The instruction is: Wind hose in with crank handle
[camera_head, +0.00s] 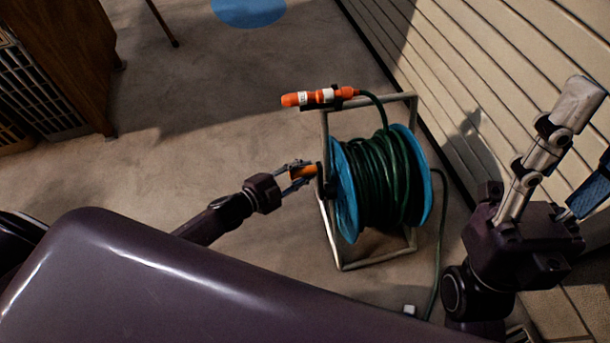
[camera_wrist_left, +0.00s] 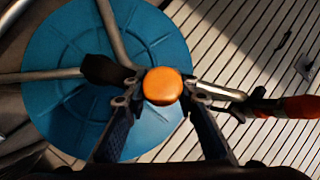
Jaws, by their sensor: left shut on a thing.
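The hose reel has a grey tube frame (camera_head: 375,260) and a drum with blue side discs (camera_head: 345,195). The green hose (camera_head: 385,185) is wound around the drum. Its loose part (camera_head: 441,230) runs down the right side to the floor. My left gripper (camera_head: 303,171) is shut on the orange crank handle (camera_head: 306,172) at the reel's left side. In the left wrist view, the round handle end (camera_wrist_left: 163,86) sits between both fingers, in front of the blue disc (camera_wrist_left: 70,105). My right gripper (camera_head: 590,140) is at the right edge, away from the reel, with its fingers apart and empty.
An orange nozzle (camera_head: 318,97) rests on top of the frame. A slatted wall (camera_head: 490,85) stands close on the right. A brown wooden cabinet (camera_head: 65,50) is at the upper left. The floor (camera_head: 210,120) left of the reel is clear.

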